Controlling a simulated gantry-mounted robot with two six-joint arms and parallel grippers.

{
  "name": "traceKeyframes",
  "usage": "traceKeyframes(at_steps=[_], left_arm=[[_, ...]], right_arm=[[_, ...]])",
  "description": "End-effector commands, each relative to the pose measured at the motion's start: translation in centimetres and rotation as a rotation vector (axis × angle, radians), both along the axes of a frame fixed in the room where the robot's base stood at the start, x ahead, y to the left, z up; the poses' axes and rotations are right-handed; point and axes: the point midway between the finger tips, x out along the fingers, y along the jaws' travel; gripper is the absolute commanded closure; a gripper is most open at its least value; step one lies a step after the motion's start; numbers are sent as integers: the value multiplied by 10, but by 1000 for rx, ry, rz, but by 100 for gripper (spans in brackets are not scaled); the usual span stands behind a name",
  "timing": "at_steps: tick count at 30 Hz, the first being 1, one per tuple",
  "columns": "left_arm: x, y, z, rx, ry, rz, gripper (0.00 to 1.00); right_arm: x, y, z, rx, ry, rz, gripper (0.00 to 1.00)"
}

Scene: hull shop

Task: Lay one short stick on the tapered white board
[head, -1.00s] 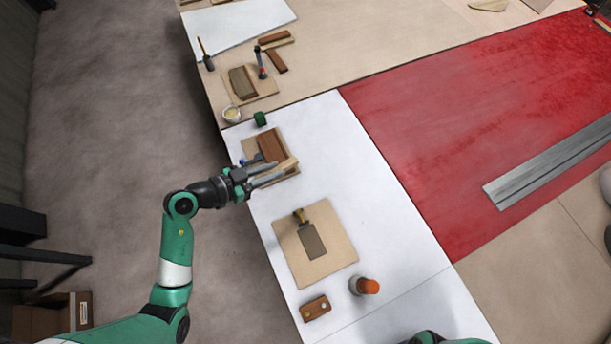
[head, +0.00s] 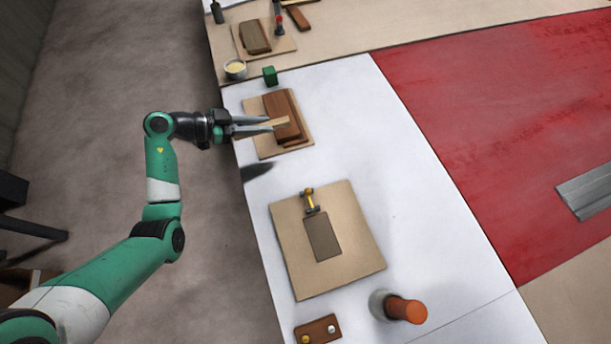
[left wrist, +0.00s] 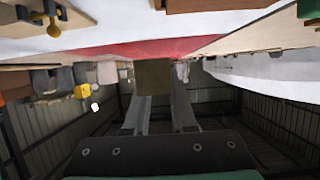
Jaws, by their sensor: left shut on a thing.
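A shadow on the white surface below suggests that the gripper is raised. In the left wrist view, the stick's brownish end (left wrist: 155,76) shows between the two fingers. A white board (head: 233,3) is cut off at the top edge of the head view, so its tapered shape is hidden. My right gripper is out of view.
A tan board (head: 355,255) with a yellow-handled tool lies nearer on the white surface (head: 415,210).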

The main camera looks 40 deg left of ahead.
Motion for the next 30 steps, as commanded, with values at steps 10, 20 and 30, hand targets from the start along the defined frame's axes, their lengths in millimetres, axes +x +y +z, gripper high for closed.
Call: traceKeyframes(at_steps=[10, 20, 30], left_arm=[[-33, -87, -61, -2, 3, -3, 100], [-42, -114, -87, -2, 1, 1, 100], [-45, -121, -129, 0, 1, 1, 100]], right_arm=[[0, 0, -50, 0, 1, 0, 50], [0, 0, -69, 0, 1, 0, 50], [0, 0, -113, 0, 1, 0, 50]])
